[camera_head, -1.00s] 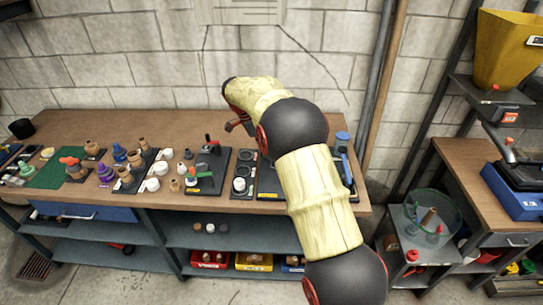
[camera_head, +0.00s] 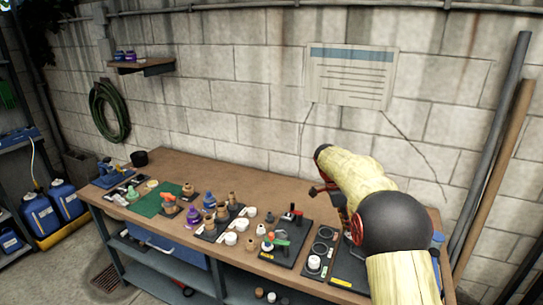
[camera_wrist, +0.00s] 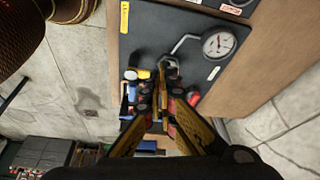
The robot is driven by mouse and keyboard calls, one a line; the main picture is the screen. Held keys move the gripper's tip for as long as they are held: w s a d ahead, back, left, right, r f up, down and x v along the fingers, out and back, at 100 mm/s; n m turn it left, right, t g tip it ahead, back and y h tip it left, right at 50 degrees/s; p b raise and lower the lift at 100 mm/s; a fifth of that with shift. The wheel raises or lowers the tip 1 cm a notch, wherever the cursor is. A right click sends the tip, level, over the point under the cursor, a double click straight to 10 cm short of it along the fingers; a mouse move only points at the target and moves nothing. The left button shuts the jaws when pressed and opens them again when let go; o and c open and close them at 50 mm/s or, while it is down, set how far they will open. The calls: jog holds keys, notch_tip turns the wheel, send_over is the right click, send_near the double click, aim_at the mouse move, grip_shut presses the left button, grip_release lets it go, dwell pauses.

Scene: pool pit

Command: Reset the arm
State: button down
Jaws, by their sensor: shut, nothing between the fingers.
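My arm shows at the right of the head view, with pale yellow links and dark joints. It reaches over the right part of the wooden workbench (camera_head: 185,168). My gripper (camera_wrist: 165,78) points up the middle of the wrist view, its yellow-and-black fingers drawn together and holding nothing. Past its tips, in the same view, lies a dark board (camera_wrist: 160,24) with a round gauge (camera_wrist: 219,42) on a bent metal pipe. In the head view the gripper shows only in part, as red and dark pieces left of the arm, above the bench. The arm hides the bench's right end.
Several bottles and fittings crowd the bench, including a dark plate with a black-handled valve (camera_head: 290,215) near my gripper. A white poster (camera_head: 350,76) hangs on the block wall. Pipes (camera_head: 490,165) lean at the right. Blue jugs (camera_head: 40,214) stand at the left.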

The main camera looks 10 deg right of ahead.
jog(key=s+a+f+n+y, duration=0.25)
jog(key=s+a+n, duration=0.35)
jog(key=n, duration=0.6)
jog(key=s+a+r+n+t, duration=0.2)
jog(key=s+a+r+n, duration=0.1)
jog(key=s, duration=0.7)
jog(key=s+a+r+n+t+y, duration=0.1)
jog(key=s+a+r, duration=0.4)
jog(key=s, duration=0.5)
jog(key=s+a+r+n+t, duration=0.4)
jog(key=s+a+n, duration=0.1)
jog(key=s, duration=0.6)
jog(key=shift+a+r+n, duration=0.2)
jog(key=shift+a+n, duration=0.2)
jog(key=shift+a, duration=0.1)
jog(key=shift+y, duration=0.25)
